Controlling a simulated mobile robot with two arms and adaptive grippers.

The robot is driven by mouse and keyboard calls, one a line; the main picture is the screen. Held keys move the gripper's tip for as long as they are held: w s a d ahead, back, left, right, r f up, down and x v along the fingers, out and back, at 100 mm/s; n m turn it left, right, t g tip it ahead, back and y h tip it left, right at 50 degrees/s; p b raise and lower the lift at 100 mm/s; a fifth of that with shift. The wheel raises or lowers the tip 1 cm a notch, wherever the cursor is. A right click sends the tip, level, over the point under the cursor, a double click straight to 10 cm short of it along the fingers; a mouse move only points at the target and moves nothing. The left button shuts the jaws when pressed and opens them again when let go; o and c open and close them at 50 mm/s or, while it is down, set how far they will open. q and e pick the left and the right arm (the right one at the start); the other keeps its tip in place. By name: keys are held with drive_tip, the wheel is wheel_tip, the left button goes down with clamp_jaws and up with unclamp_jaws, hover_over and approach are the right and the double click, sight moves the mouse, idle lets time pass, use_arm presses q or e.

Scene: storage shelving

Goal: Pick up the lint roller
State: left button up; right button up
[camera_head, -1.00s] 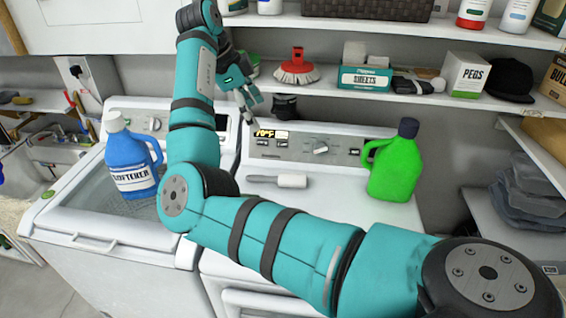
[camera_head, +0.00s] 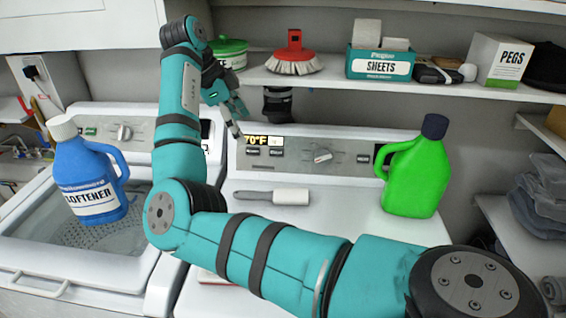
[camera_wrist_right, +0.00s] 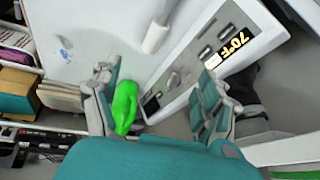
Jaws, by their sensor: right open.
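The lint roller (camera_head: 290,197) lies on the white top of the right-hand machine. Its white roll is on the right and its grey handle points left. In the right wrist view part of the lint roller (camera_wrist_right: 157,36) shows at the top, beyond the fingers. My right gripper (camera_head: 234,116) is open and empty, raised near the control panel, behind and left of the lint roller. Its spread fingers also show in the wrist view (camera_wrist_right: 155,95). My left gripper is not in view.
A green jug (camera_head: 412,175) stands right of the lint roller. A blue softener bottle (camera_head: 88,175) stands on the left machine. The shelf above holds a red brush (camera_head: 294,55) and a sheets box (camera_head: 380,64). My right arm crosses in front of the machine.

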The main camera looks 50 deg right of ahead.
drive_tip(key=b, duration=0.9)
approach(272, 194)
drive_tip(key=x, duration=0.1)
drive_tip(key=p+x, duration=0.1)
drive_tip(key=x, duration=0.1)
drive_tip(key=p+x, duration=0.1)
drive_tip(key=shift+w+f, duration=0.3)
drive_tip(key=shift+f, duration=0.05)
drive_tip(key=x, duration=0.1)
drive_tip(key=p+x, duration=0.1)
drive_tip(key=x, duration=0.2)
drive_tip(key=shift+s+d+f+p, duration=0.2)
drive_tip(key=shift+s+p, duration=0.15)
drive_tip(key=shift+p, duration=0.05)
drive_tip(key=shift+d+f, duration=0.15)
drive_tip(key=shift+f, duration=0.25)
drive_tip(key=c, duration=1.3)
drive_tip(key=shift+r, duration=0.1)
